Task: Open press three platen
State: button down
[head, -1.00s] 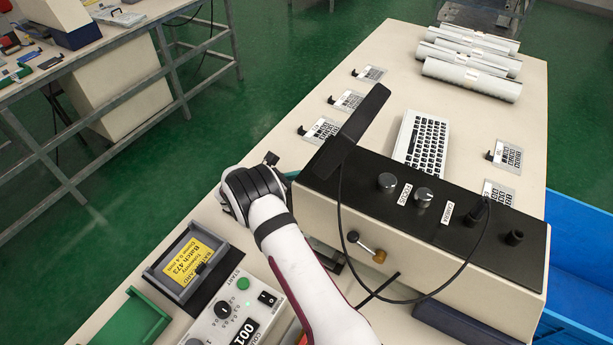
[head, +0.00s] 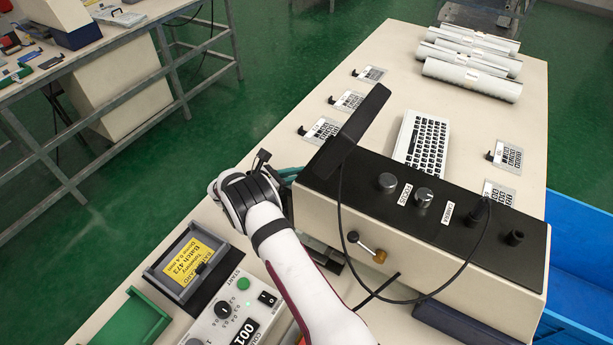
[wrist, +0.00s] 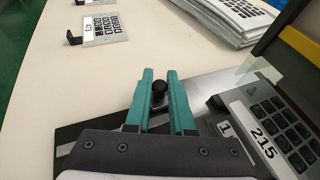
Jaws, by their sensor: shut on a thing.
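My gripper (wrist: 159,80) has teal fingers, shut on a small black knob (wrist: 159,88) that shows between them in the wrist view. The knob stands by a grey metal plate (wrist: 208,88). A keypad film (wrist: 275,118) labelled 215 lies to the right, with a small tag reading 1 beside it. In the head view my gripper (head: 287,172) is at the left end of a long black-topped housing (head: 400,205). My wrist and the housing hide the knob there. I cannot tell from the labels which platen is press three.
A black upright arm (head: 350,130) rises at the housing's left end, with a cable looping in front. A control box (head: 230,312) and yellow-labelled tray (head: 190,260) stand near my arm.

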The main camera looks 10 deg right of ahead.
jog(key=shift+w+a, duration=0.9)
jog(key=shift+a, duration=0.05)
jog(key=c, duration=0.8)
grip_release()
jog(key=v, duration=1.5)
jog(key=shift+s+a+r, duration=0.2)
jog(key=shift+s+a, duration=0.05)
jog(key=shift+a, duration=0.05)
